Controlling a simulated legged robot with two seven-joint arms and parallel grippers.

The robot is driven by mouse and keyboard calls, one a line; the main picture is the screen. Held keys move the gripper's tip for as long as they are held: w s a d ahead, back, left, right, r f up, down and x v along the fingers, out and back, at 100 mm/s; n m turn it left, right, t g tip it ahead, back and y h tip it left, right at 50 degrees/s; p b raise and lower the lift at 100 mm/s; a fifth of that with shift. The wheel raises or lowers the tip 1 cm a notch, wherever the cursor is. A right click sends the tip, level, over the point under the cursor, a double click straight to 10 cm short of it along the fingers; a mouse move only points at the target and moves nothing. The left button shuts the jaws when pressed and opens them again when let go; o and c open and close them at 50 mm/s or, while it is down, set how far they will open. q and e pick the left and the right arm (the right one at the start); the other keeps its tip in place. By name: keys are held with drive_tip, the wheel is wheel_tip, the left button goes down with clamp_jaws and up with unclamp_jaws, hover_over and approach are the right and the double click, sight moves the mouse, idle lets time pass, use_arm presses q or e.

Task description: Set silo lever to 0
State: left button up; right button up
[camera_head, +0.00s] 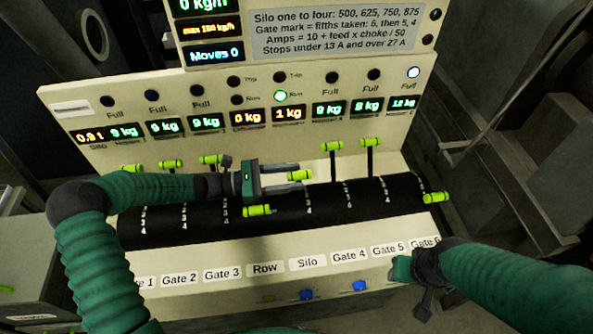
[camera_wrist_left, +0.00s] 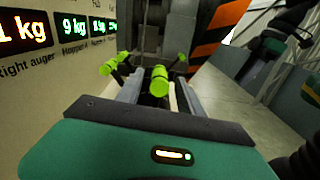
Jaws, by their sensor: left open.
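The silo lever's lime handle (camera_head: 300,175) stands above the Silo label (camera_head: 307,263) on the black ribbed drum. My left gripper (camera_head: 297,176) comes in from the left, open, with its fingers pointing right and the handle at the gap between its tips. In the left wrist view a lime handle (camera_wrist_left: 160,80) shows between the two grey fingers, apparently untouched. Whether it touches either finger is not clear. My right gripper (camera_head: 424,282) is dark and low at the right, near the Gate 6 label; its fingers cannot be made out.
The row lever (camera_head: 257,211) is tilted towards me, just below my left gripper. Gate 4 (camera_head: 332,146) and gate 5 (camera_head: 371,142) levers stand farther back to the right. Gate 6 lever (camera_head: 436,198) is at the drum's right end. Blue buttons (camera_head: 359,286) sit on the front panel.

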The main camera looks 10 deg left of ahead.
use_arm(q)
drive_tip(key=x, duration=0.4)
drive_tip(key=shift+s+d+r, duration=0.1)
drive_tip(key=shift+s, duration=0.2)
drive_tip(key=a, duration=0.4)
drive_tip(key=shift+a+f, duration=0.2)
drive_tip(key=shift+f, duration=0.05)
drive_tip(key=c, duration=0.3)
drive_tip(key=shift+d, duration=0.2)
drive_tip(key=shift+c, duration=1.3)
drive_tip(key=shift+d+r, duration=0.15)
drive_tip(key=shift+d, duration=0.75)
clamp_jaws()
drive_tip(key=shift+d, duration=0.3)
drive_tip(key=shift+w+a, duration=0.1)
drive_tip(key=shift+a, duration=0.15)
use_arm(e)
drive_tip(key=shift+d+r, duration=0.2)
drive_tip(key=shift+r, duration=0.05)
